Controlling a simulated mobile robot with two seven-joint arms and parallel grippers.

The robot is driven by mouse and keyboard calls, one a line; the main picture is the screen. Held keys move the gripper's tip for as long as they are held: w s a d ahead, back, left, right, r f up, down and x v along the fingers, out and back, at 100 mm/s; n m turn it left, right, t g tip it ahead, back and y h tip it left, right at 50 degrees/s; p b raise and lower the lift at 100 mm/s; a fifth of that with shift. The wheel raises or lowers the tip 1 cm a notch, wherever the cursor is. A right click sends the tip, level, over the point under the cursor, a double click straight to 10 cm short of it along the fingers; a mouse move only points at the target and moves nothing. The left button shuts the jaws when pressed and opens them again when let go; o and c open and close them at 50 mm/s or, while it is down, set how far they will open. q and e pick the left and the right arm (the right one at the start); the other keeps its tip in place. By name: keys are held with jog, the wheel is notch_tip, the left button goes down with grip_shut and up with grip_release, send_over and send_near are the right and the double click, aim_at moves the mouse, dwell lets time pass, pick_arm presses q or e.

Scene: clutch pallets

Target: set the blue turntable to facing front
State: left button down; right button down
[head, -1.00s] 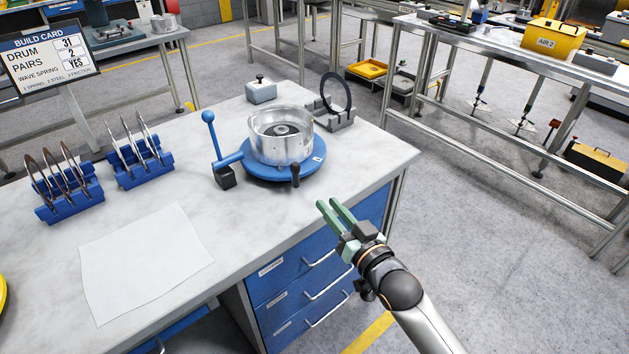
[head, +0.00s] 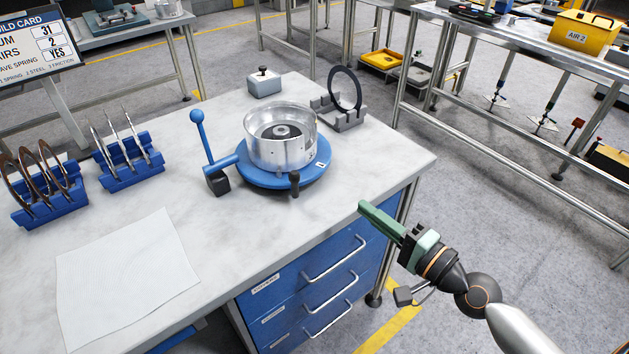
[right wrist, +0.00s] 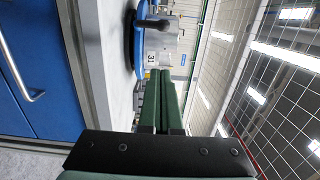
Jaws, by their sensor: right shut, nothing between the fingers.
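The blue turntable (head: 262,178) sits on the bench top near its right end and carries a silver metal drum (head: 280,148). A black knob (head: 294,183) stands at its front edge, and a small white label shows on the rim to the right of the knob. A blue lever with a ball top (head: 198,117) stands on its left side. My right gripper (head: 362,206) is shut and empty, off the bench's right edge, apart from the turntable. In the right wrist view the green fingers (right wrist: 167,75) lie together, with the turntable (right wrist: 138,45) beyond them. My left gripper is not in view.
Two blue racks with rings (head: 130,168) and a blank paper sheet (head: 127,268) are on the left of the bench. A grey block (head: 264,85) and a stand with a black ring (head: 345,90) are behind the turntable. Blue drawers (head: 320,280) are below.

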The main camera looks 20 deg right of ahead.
jog(key=p+x, duration=0.3)
jog(key=x, duration=0.5)
jog(key=shift+w+a+r, duration=0.1)
jog(key=shift+w+r, duration=0.05)
jog(key=shift+w, duration=0.1)
jog(key=a, duration=0.1)
jog(key=w+a, duration=0.1)
jog(key=a+p, duration=0.1)
jog(key=shift+w, duration=0.3)
jog(key=shift+w+a, duration=0.15)
jog(key=shift+a, duration=0.3)
